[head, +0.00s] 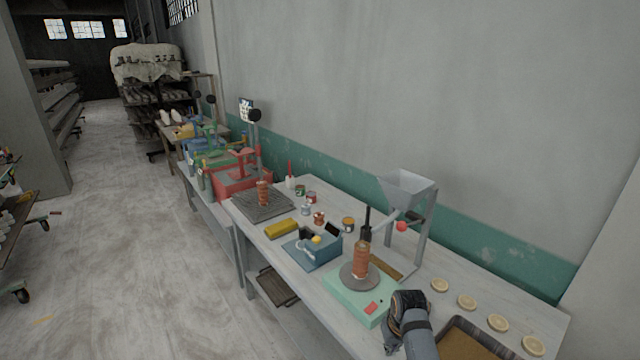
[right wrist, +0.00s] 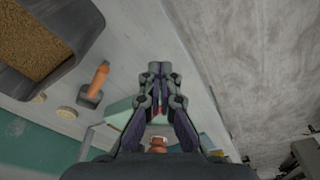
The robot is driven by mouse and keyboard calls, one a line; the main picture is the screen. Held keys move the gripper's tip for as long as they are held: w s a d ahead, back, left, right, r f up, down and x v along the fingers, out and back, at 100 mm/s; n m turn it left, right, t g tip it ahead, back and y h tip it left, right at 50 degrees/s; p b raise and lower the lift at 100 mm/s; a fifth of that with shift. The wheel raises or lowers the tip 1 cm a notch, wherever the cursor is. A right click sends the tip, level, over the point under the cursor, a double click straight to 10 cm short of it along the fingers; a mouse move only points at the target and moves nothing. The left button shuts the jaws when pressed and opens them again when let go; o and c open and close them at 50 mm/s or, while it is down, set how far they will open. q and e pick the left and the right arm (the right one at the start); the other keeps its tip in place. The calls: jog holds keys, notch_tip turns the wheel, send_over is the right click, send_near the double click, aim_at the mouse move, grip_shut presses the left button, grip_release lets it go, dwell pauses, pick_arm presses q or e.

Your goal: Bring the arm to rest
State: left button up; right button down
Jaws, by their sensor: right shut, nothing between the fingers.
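My right arm reaches in from the bottom of the head view. Its gripper (head: 391,342) hangs over the front edge of the workbench (head: 460,270), close to the mint-green scale. In the right wrist view, the gripper's two fingers (right wrist: 160,70) meet at their tips, with nothing held between them. My left gripper is in neither view.
The mint-green scale (head: 349,300) bears a round plate with a brown clay cylinder (head: 361,258). A tray of brown grains (right wrist: 35,45) and an orange-handled tool (right wrist: 97,77) lie near the gripper. A hopper stand (head: 408,190) rises behind. The floor (head: 150,270) in front is clear.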

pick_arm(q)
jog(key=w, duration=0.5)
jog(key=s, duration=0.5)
pick_arm(e)
jog(key=s+d+r+t, duration=0.1)
jog(key=s+d+r, duration=0.15)
jog(key=s, duration=0.95)
jog(key=s+d+r+t, duration=0.1)
jog(key=s+d+r, duration=0.15)
jog(key=s, duration=0.85)
notch_tip(320, 180, down, 34)
jog(key=s+d+g+h+b, duration=0.1)
jog(key=s+d+g+b, duration=0.15)
jog(key=b, duration=0.45)
pick_arm(q)
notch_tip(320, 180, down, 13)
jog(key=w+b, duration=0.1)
jog(key=b, duration=0.5)
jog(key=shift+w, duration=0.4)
pick_arm(e)
jog(key=s+d+f, duration=0.1)
jog(key=s+f, duration=1.7)
jog(key=f, duration=0.4)
jog(key=shift+s+d+m, duration=0.2)
jog(key=shift+d+m, duration=0.05)
jog(key=shift+m, duration=0.15)
